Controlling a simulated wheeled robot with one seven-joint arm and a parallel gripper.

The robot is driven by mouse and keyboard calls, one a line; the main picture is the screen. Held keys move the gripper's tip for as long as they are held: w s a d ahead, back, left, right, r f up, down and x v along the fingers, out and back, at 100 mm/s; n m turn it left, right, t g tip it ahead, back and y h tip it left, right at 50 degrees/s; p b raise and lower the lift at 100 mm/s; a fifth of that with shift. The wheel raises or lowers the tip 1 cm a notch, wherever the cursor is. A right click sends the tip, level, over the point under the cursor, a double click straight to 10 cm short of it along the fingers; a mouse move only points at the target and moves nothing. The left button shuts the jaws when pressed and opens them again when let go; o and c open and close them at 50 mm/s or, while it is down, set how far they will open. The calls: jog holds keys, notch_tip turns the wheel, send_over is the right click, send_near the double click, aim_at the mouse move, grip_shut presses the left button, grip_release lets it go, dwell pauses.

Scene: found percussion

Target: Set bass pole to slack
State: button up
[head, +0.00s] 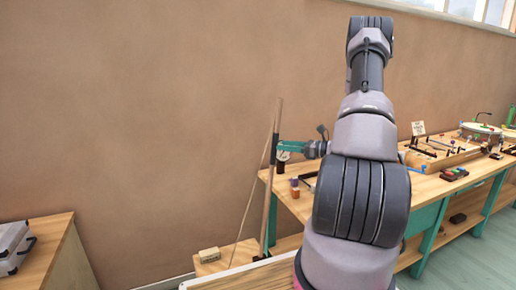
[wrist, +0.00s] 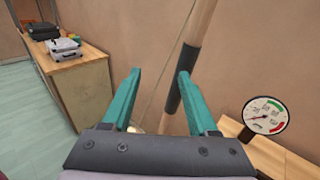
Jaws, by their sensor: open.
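The bass pole (head: 270,195) is a tall wooden stick with a black grip band, standing nearly upright with a slight lean. A thin cord (head: 253,190) slants down to the left from near its top. The pole also shows in the wrist view (wrist: 202,22), its black band passing behind the right fingertip. My gripper (head: 279,149) has two teal fingers, open and apart, at the height of the band. In the wrist view my gripper (wrist: 160,72) appears empty, with the pole toward its right finger; contact cannot be told. A round dial (wrist: 264,115) with green and red zones stands right of the pole.
A long workbench (head: 430,187) with wooden instruments and small items runs to the right. A wooden cabinet (head: 45,243) with a silver case (head: 12,247) stands at the left. A small labelled block (head: 209,255) sits low beside the pole. The wall is close behind.

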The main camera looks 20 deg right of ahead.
notch_tip(320, 180, down, 4)
jog(key=w+d+m+t+h, duration=0.1)
jog(key=d+m+t, duration=0.1)
jog(key=d, duration=0.1)
jog(key=x, duration=1.1)
grip_shut()
dwell(0.9)
jog(key=shift+a, duration=0.15)
